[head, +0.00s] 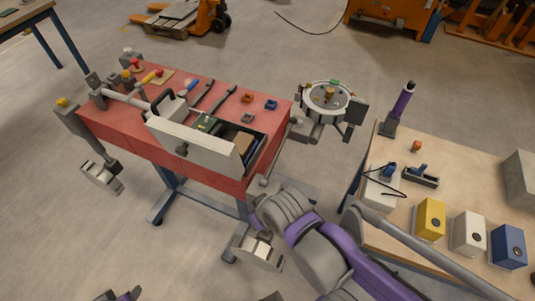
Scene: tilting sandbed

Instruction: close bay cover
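The bay cover is a pale beige panel (205,152) with a dark round knob (182,149). It stands tilted up along the front of the red bench (113,122), in front of an open dark-walled bay (262,144). Part of the bay is hidden behind the panel. A tan block (243,143) and a greenish piece show inside. My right arm, purple and grey, comes in from the lower right and ends near the bench's front right corner.
Tools and small blue and orange parts lie on the bench behind the bay. A round station (328,97) stands right of the bench. A wooden table (465,175) at right holds yellow, white and blue boxes. The floor left of the bench is mostly clear.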

